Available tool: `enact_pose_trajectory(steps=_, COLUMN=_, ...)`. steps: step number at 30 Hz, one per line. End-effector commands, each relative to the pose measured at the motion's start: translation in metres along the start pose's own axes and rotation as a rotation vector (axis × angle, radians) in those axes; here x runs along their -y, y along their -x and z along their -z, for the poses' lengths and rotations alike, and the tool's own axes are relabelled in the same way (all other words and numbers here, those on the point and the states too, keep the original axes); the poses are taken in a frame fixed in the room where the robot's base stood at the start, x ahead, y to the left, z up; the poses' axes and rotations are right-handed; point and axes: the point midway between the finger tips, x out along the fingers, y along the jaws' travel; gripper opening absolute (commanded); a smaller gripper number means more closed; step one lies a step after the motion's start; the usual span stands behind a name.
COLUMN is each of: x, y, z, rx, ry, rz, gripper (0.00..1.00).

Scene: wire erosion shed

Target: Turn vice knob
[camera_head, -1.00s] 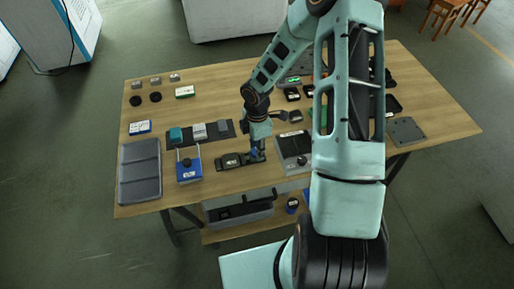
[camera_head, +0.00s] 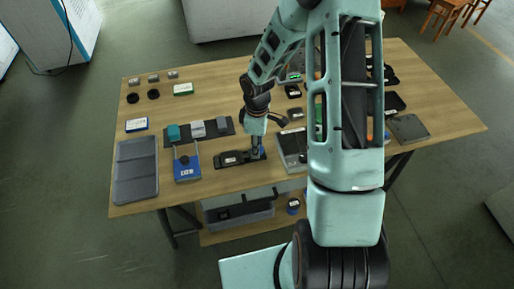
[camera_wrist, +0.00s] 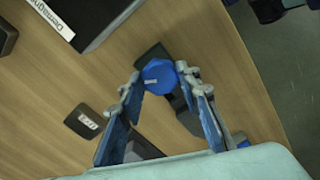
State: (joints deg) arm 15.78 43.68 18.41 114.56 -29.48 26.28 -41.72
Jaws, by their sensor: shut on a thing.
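The vice (camera_head: 232,159) is a low dark block with a pale label, lying near the front edge of the wooden table in the head view. Its blue knob (camera_wrist: 160,76) shows in the wrist view as a faceted blue cap with a small pale mark. My gripper (camera_wrist: 159,79) has one finger on each side of the knob and is shut on it. In the head view my gripper (camera_head: 257,152) points down at the right end of the vice. The fingers hide the knob's sides, and much of the vice is hidden in the wrist view.
A blue box (camera_head: 187,172) with a raised handle and a grey tray (camera_head: 136,186) stand left of the vice. A dark mat (camera_head: 184,134) with blocks lies behind. A grey-topped unit (camera_head: 292,150) stands close on the right. My arm hides part of the table's right side.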

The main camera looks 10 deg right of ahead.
Motion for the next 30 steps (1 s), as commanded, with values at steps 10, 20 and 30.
enact_pose_trajectory(steps=10, x=-0.0010, y=-0.0022, z=0.0002, rx=0.000, ry=-0.328, rz=-0.003, gripper=0.07)
enact_pose_trajectory(steps=20, x=-0.0008, y=-0.0019, z=0.0007, rx=-0.002, ry=-0.642, rz=-0.004, gripper=0.07)
enact_pose_trajectory(steps=30, x=-0.0004, y=-0.0017, z=0.0008, rx=-0.002, ry=-0.964, rz=-0.003, gripper=0.07)
